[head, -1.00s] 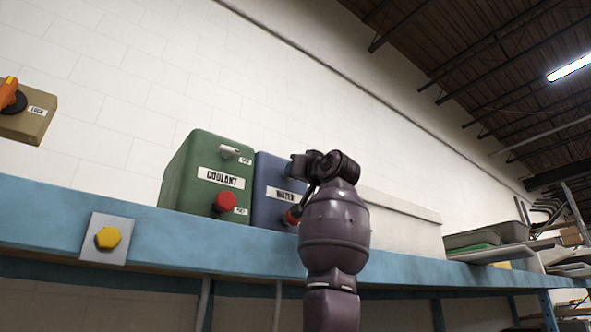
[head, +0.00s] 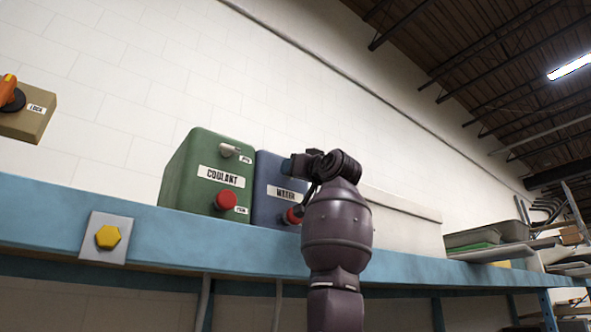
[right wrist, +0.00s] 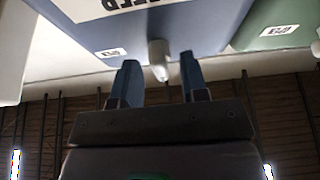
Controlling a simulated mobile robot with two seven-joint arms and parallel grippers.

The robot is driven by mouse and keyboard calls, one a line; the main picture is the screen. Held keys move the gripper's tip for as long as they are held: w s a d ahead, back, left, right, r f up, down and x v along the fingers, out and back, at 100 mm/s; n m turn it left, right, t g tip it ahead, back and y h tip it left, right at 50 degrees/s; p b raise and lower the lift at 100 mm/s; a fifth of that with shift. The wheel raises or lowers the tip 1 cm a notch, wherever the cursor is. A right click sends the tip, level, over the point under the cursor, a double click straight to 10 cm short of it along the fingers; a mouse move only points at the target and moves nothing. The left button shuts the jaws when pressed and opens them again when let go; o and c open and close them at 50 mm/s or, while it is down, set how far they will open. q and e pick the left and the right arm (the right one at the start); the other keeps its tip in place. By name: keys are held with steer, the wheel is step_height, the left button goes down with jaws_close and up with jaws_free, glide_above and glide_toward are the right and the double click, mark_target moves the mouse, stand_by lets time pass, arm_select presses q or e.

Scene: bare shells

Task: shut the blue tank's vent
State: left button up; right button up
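The blue tank (head: 272,190), labelled WATER, stands on the blue shelf beside the green COOLANT tank (head: 190,176). In the right wrist view the blue tank (right wrist: 190,22) appears upside down. Its pale vent lever (right wrist: 158,62) sticks out from the face, near a small label (right wrist: 112,53). My right gripper (right wrist: 160,80) is open, with its two fingers apart on either side of the lever's line; I cannot tell whether either touches it. In the head view my right gripper (head: 290,167) is in front of the blue tank's upper part and hides the lever. My left gripper is out of view.
A red knob (head: 292,215) sits low on the blue tank, close to my arm. The green tank has its own lever (head: 229,150) and red knob (head: 225,200). A pale box (head: 405,222) stands right of the blue tank. A yellow hexagonal knob (head: 108,237) is on the shelf edge (head: 180,232).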

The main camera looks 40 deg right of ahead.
steer(key=b+v, duration=0.3)
steer(key=v, duration=0.8)
steer(key=shift+b, duration=0.3)
